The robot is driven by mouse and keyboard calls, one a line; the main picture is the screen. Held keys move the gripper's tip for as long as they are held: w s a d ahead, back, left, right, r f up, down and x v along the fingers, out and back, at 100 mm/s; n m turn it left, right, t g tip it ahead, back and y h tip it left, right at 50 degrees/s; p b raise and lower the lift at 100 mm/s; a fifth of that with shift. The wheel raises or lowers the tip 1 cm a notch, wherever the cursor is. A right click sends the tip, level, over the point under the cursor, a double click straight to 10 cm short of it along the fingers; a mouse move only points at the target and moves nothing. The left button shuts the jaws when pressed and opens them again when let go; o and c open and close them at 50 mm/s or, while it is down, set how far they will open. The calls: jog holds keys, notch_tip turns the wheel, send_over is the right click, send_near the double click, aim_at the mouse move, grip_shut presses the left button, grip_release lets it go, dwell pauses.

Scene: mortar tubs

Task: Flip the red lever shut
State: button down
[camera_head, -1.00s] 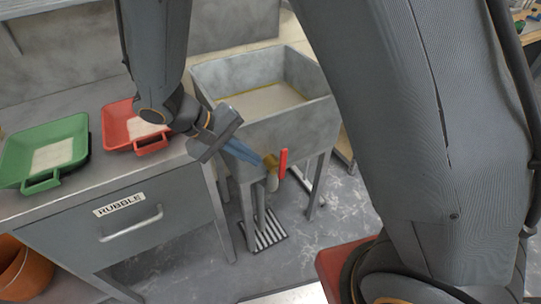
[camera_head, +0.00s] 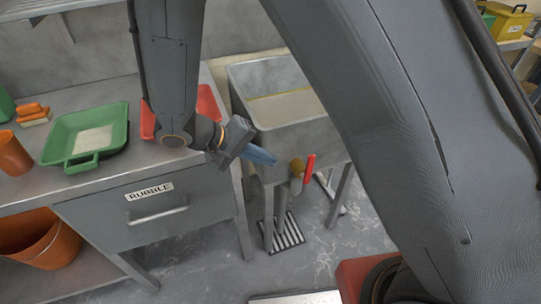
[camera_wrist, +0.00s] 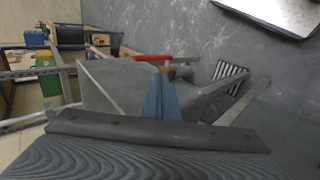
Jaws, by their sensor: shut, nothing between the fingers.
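The red lever (camera_head: 309,168) stands upright on a brass tap (camera_head: 297,170) at the front of the grey mortar tub (camera_head: 318,135). My gripper (camera_head: 273,160) is shut and empty, with its blue fingers a little left of the tap and pointing toward it. In the wrist view the red lever (camera_wrist: 153,58) lies across the picture just beyond the fingertips (camera_wrist: 163,72). The brass tap is partly hidden there behind the fingers. I cannot tell whether the fingertips touch the tap, but in the head view a gap shows between them.
A drain grate (camera_head: 284,232) lies on the floor below the tap. The bench with the RUBBLE drawer (camera_head: 150,205) stands left of the tub, bearing a green tray (camera_head: 112,122) and a red tray (camera_head: 207,101). The tub's legs (camera_head: 340,194) stand close by.

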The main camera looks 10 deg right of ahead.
aim_at(307, 166)
jog(key=x, duration=0.3)
jog(key=d+r+p+x, duration=0.1)
jog(key=x, duration=0.2)
jog(key=p+x, duration=0.1)
jog(key=x, duration=0.2)
jog(key=shift+w+d, duration=0.2)
jog(key=shift+d, duration=0.2)
jog(key=shift+w+d+p, duration=0.15)
jog(key=shift+d+p, duration=0.2)
jog(key=shift+d, duration=0.15)
